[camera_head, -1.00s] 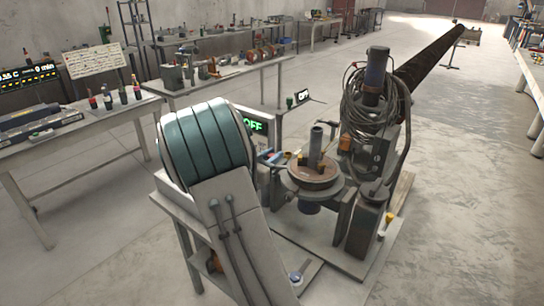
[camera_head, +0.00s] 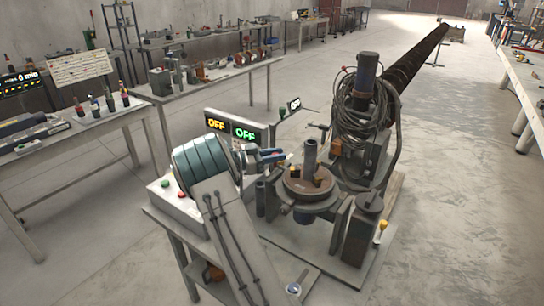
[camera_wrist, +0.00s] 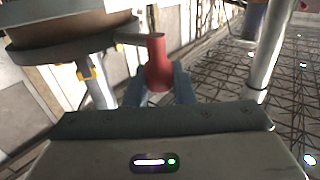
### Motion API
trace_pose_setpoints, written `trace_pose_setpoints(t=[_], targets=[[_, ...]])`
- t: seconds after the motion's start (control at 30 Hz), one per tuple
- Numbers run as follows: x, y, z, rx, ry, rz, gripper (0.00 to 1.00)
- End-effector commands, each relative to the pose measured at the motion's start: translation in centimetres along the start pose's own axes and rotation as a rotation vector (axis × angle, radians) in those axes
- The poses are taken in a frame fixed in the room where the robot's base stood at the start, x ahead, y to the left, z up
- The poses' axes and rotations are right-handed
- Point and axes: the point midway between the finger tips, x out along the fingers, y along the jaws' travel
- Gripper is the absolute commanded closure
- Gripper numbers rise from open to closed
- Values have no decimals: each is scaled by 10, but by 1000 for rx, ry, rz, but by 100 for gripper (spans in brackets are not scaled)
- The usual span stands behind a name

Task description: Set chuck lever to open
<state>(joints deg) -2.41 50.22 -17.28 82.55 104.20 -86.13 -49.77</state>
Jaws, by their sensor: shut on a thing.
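The chuck is a round brown turntable (camera_head: 308,184) with an upright grey post at its centre, on the positioner. In the wrist view, my gripper (camera_wrist: 160,82) has its two blue-grey fingers on either side of a red lever handle (camera_wrist: 157,62), shut on it. The handle stands beside the round chuck rim (camera_wrist: 75,48). In the head view, my gripper (camera_head: 268,157) shows as a blue shape left of the turntable, partly behind my arm. The red handle cannot be made out there.
Two displays, one yellow (camera_head: 216,124) and one green (camera_head: 245,132), read OFF behind my arm. A cable coil (camera_head: 362,105) hangs on the machine right of the turntable. Benches with tools stand at the left and right. Floor at the right is clear.

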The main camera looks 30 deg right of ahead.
Motion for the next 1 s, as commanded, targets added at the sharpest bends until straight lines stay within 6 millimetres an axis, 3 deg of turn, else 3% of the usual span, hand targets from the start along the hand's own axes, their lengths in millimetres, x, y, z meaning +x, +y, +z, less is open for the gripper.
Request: trace_pose_setpoints(t=[0.3, 0.8, 0.83, 0.87, 0.9, 1.0], targets=[[14, -4, -1, 3, 1, 112, 100], [16, -4, -1, 3, 3, 128, 100], [16, -4, -1, 3, 3, 128, 72], [16, -4, -1, 3, 2, 128, 64], [16, -4, -1, 3, 2, 128, 57], [16, -4, -1, 2, 2, 129, 57]])
